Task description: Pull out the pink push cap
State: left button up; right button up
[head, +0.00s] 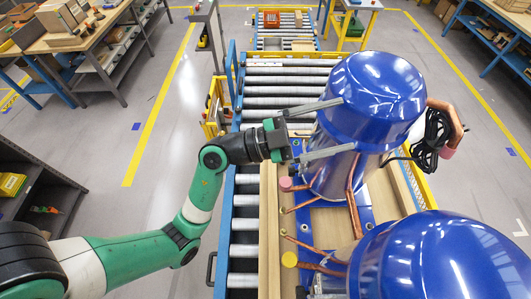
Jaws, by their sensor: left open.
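A pink push cap (285,184) sits on the end of a copper tube at the lower left of the far blue compressor (372,85). A second pink cap (447,153) shows at the right of that compressor, by a copper tube and a black cable. My left gripper (349,124) is open, its two long fingers spread and pointing right across the compressor's left side. I cannot tell whether they touch it. The near pink cap is below the lower finger, apart from it. My right gripper is not in view.
A near blue compressor (440,262) fills the lower right. A yellow cap (289,259) and bare copper tube ends stick out between the compressors over the wooden pallet (269,225). The roller conveyor (277,88) runs behind. A workbench (75,38) stands at the upper left.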

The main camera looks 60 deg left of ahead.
pick_arm(q)
jog(key=a+f+n+g+y, duration=0.2)
jog(key=f+n+g, duration=0.1)
jog(key=f, duration=0.5)
jog(key=a+f+n+g+y, duration=0.2)
jog(key=a+f+y, duration=0.1)
jog(key=f, duration=0.5)
jog(key=n+g+y, duration=0.3)
jog(key=n+g, duration=0.2)
jog(key=g, duration=0.1)
send_near(285, 182)
jog(key=x, duration=1)
jog(key=shift+w+f+p, duration=0.1)
jog(key=shift+p, duration=0.3)
grip_shut()
jog(key=shift+r, duration=0.7)
jog(key=shift+r, duration=2.25)
